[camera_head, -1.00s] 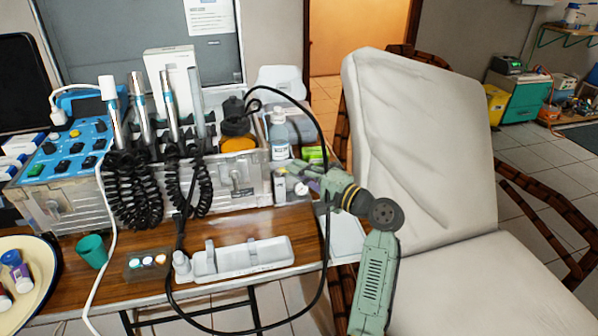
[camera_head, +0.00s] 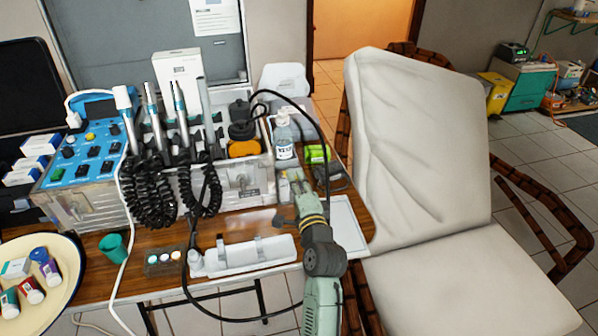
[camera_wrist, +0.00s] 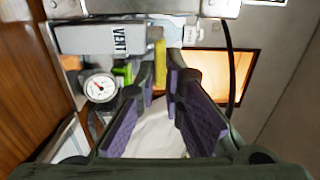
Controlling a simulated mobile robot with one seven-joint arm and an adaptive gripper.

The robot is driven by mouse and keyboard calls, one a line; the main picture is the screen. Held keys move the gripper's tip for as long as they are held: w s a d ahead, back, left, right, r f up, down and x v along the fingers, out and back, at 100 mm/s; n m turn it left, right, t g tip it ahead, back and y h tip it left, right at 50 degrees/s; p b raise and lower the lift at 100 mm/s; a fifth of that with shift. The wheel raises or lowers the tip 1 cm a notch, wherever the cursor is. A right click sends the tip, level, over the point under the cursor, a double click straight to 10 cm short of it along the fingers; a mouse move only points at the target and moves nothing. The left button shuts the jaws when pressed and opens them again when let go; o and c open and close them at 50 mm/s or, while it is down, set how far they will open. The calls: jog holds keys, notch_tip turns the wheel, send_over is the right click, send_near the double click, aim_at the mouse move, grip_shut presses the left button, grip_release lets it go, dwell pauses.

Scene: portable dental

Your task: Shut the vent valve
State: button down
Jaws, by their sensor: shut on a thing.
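The vent valve shows in the wrist view as a grey block marked VENT (camera_wrist: 105,38) with a yellow lever (camera_wrist: 160,62) beside it. The lever stands between the purple-padded fingers of my gripper (camera_wrist: 159,82), which is shut on it. A round pressure gauge (camera_wrist: 101,87) sits just left of the fingers. In the head view my gripper (camera_head: 298,192) reaches the right end of the metal dental case, at the small valve block (camera_head: 284,187). My gripper hides most of the lever and gauge there.
The metal case (camera_head: 240,185) holds handpieces with coiled black hoses. A clear bottle (camera_head: 284,138) and a green box (camera_head: 316,154) stand behind my gripper. A black cable loops close around my wrist. A white tray (camera_head: 245,255) lies in front; the dental chair (camera_head: 425,150) is right.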

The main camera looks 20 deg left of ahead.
aim_at(282, 186)
jog(key=m+t+h+b, duration=0.1)
jog(key=m+h+b, duration=0.1)
jog(key=h, duration=0.1)
jog(key=s+a+m+t+h+b, duration=0.1)
jog(key=m+h+b, duration=0.1)
jog(key=m+h, duration=0.1)
jog(key=s+a+m+t+h+b, duration=0.1)
jog(key=m+h+b, duration=0.1)
jog(key=h, duration=0.3)
jog(key=shift+s+a+f+b, duration=0.2)
jog(key=shift+s+a+b, duration=0.05)
jog(key=shift+b, duration=0.3)
jog(key=shift+s+a+r+m+h+b, duration=0.1)
jog(key=shift+m+h+b, duration=0.35)
jog(key=shift+h+b, duration=0.1)
jog(key=shift+a+r+m+h+b, duration=0.1)
jog(key=shift+m+h+b, duration=0.35)
jog(key=shift+h+b, duration=0.1)
jog(key=shift+h, duration=0.3)
jog(key=c, duration=1.7)
grip_release()
jog(key=shift+s, duration=0.1)
